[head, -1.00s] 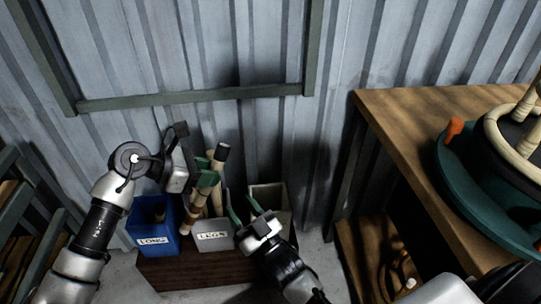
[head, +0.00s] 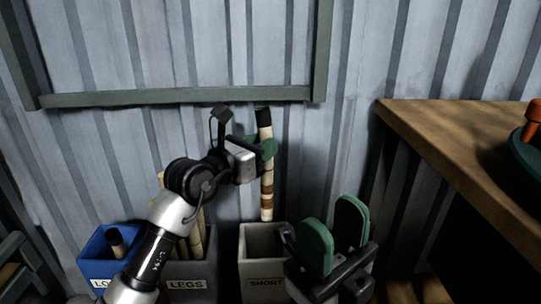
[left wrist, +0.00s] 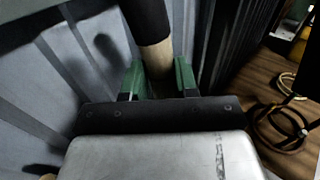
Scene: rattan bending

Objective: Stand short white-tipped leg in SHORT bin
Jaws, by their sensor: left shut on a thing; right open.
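My left gripper (head: 267,149) is shut on the leg (head: 266,185), a tan rattan stick with a black upper end, brown bands and a pale lower tip. It hangs about upright. The leg also shows between the green pads in the left wrist view (left wrist: 157,60). The grey SHORT bin (head: 265,283) stands below; the leg's lower tip appears at its back rim, and I cannot tell whether it is over the opening. My right gripper (head: 335,235) is open and empty, in front of the bin's right side.
A corrugated wall (head: 340,110) with a green rail (head: 180,97) is behind. A wooden table (head: 470,150) is at the right.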

